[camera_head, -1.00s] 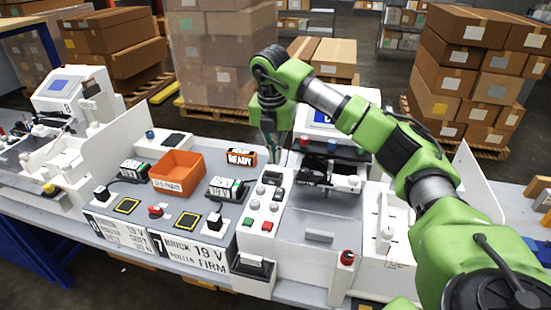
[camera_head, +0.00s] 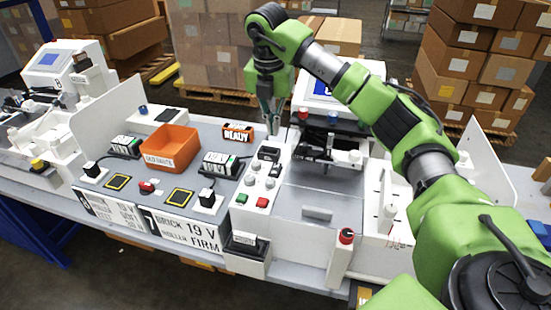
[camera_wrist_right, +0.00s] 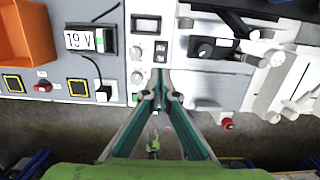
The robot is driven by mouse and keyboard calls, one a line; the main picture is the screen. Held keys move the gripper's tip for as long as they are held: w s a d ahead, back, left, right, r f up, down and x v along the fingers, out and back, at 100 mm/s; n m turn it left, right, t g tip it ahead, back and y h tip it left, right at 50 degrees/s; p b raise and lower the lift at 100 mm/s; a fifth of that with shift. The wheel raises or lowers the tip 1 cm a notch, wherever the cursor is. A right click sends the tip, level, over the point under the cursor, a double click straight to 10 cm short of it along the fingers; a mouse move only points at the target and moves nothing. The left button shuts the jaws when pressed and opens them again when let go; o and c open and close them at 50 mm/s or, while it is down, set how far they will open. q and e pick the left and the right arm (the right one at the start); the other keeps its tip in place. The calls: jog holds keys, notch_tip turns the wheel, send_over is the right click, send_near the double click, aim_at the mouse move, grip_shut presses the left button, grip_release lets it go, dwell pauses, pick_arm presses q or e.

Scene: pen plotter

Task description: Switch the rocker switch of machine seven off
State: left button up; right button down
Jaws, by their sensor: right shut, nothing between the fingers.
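A white control panel (camera_head: 241,218) stands mid-bench, with a dark display (camera_head: 268,153) at its far end, pale round knobs, and a green and a red button. A small dark switch (camera_wrist_right: 161,52), which looks like the rocker, sits on the panel's right side; it also shows in the head view (camera_head: 276,170). Its on or off position is too small to tell. My right gripper (camera_head: 272,131) points down over the panel's far end, shut and empty. In the right wrist view its fingertips (camera_wrist_right: 160,88) appear just below the switch; contact cannot be told. My left gripper is out of view.
A label with a 7 and "19 V" (camera_head: 190,231) is on the grey front left of the panel. An orange bin (camera_head: 172,148) stands left. A grey machine bed (camera_head: 318,198) and a red-topped button post (camera_head: 346,237) are right. Boxes stand behind.

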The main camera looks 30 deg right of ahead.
aim_at(276, 166)
jog(key=f+p, duration=0.1)
jog(key=f, duration=0.3)
jog(key=w+d+f+p, duration=0.1)
jog(key=f+p, duration=0.1)
jog(key=f, duration=0.2)
jog(key=f+p, duration=0.1)
jog(key=f, duration=0.3)
jog(key=shift+w+d+f, duration=0.15)
jog(key=shift+d, duration=0.15)
jog(key=shift+f, duration=0.15)
jog(key=shift+w+d+f+b, duration=0.1)
jog(key=shift+f+b, duration=0.45)
jog(key=shift+b, duration=0.1)
jog(key=shift+r, duration=0.25)
jog(key=shift+f, duration=0.1)
